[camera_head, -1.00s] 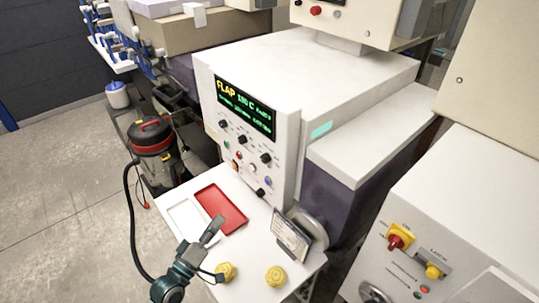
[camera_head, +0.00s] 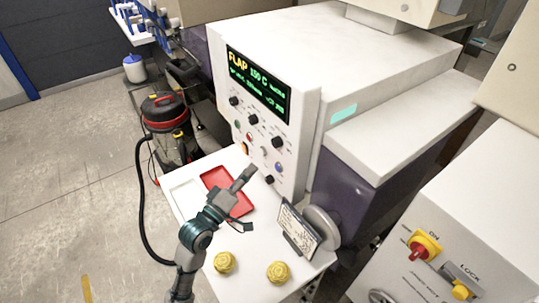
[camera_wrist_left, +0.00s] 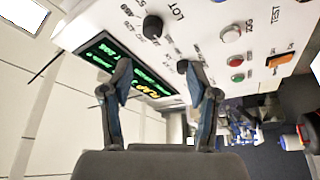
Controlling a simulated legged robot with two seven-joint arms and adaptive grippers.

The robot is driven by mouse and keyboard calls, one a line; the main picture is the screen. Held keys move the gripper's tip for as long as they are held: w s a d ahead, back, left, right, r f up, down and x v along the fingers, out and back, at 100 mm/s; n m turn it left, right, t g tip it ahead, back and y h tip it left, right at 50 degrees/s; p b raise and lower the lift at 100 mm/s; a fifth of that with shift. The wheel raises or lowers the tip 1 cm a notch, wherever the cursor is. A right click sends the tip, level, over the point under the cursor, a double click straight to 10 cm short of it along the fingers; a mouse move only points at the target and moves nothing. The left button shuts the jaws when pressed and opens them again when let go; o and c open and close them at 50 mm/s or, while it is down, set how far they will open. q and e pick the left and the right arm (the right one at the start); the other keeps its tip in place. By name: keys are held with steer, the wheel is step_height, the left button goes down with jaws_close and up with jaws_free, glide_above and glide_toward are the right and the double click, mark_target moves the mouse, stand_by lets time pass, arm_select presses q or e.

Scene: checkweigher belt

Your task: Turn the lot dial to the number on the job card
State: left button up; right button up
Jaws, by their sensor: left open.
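The lot dial (camera_wrist_left: 152,27) is a black knob beside the printed word LOT, with numbers around it, in the left wrist view. In the head view several similar black knobs sit on the white panel, and I cannot tell which is the lot dial. My left gripper (camera_head: 245,179) is over the shelf in front of the panel. In the wrist view its two fingers (camera_wrist_left: 156,68) are apart and empty, with the dial beyond them, not touched. The job card (camera_head: 298,230) stands tilted on the shelf at right; its writing is too small to read. My right gripper is not in view.
A lit display (camera_head: 258,84) is above the knobs. Push buttons (camera_wrist_left: 230,35) and an orange switch (camera_wrist_left: 281,59) sit near the dial. The shelf holds a red tray (camera_head: 215,178), a white tray (camera_head: 186,198) and two yellow knobs (camera_head: 225,262). A vacuum cleaner (camera_head: 167,120) stands at left.

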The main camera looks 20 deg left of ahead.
mark_target(276, 147)
arm_select(q)
steer(key=x, duration=0.3)
steer(key=d+p+x, duration=0.1)
steer(key=x, duration=0.3)
steer(key=d+r+x, duration=0.1)
steer(key=x, duration=0.2)
steer(key=shift+s+p, duration=0.1)
steer(key=shift+p, duration=0.3)
steer(key=shift+w+a, duration=0.25)
steer(key=shift+a, duration=0.35)
steer(key=shift+a+f, duration=0.1)
steer(key=shift+a, duration=0.05)
steer(key=shift+c, duration=0.8)
steer(key=c, duration=0.8)
steer(key=shift+s+d, duration=0.1)
steer(key=shift+d, duration=0.25)
jaws_close()
steer(key=shift+f, duration=0.1)
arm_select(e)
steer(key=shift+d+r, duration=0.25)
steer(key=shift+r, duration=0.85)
